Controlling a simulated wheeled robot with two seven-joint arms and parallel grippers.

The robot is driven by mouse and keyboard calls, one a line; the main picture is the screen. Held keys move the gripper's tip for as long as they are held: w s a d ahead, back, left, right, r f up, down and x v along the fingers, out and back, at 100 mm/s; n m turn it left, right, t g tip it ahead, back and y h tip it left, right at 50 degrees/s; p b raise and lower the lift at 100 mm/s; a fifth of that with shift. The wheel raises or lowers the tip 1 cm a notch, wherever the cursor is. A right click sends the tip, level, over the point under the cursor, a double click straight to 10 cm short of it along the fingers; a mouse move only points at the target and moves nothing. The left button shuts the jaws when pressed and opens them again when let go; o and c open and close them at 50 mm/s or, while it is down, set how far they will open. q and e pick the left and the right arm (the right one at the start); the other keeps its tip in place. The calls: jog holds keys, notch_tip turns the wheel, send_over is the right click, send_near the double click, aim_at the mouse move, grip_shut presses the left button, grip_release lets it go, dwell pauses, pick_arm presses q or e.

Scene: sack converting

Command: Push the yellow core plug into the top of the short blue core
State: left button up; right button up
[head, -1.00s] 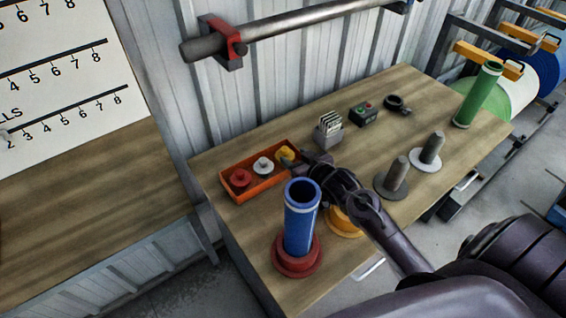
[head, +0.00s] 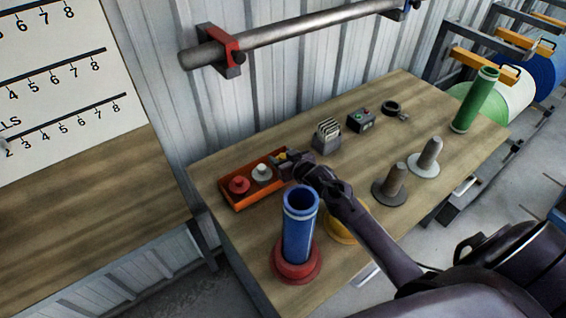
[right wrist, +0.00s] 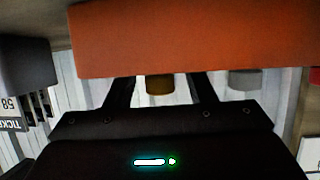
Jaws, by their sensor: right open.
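The yellow core plug (head: 280,157) sits at the right end of the orange tray and is partly hidden by my right gripper (head: 285,161). In the right wrist view the plug (right wrist: 159,85) shows dark yellow between the two fingers of my right gripper (right wrist: 162,92), which is open with gaps on both sides. The short blue core (head: 299,225) stands upright on a red round base (head: 296,267), nearer to me than the tray. Its top is open and hollow. My left gripper is not in view.
The orange tray (head: 238,206) also holds a red plug (head: 239,185) and a white-grey plug (head: 261,173). A card holder (head: 327,138), a button box (head: 361,120) and two grey spindles stand to the right. A tall green core (head: 474,100) stands at the far right.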

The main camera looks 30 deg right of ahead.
jog(key=shift+s, duration=0.1)
jog(key=shift+c, duration=0.3)
jog(key=c, duration=1)
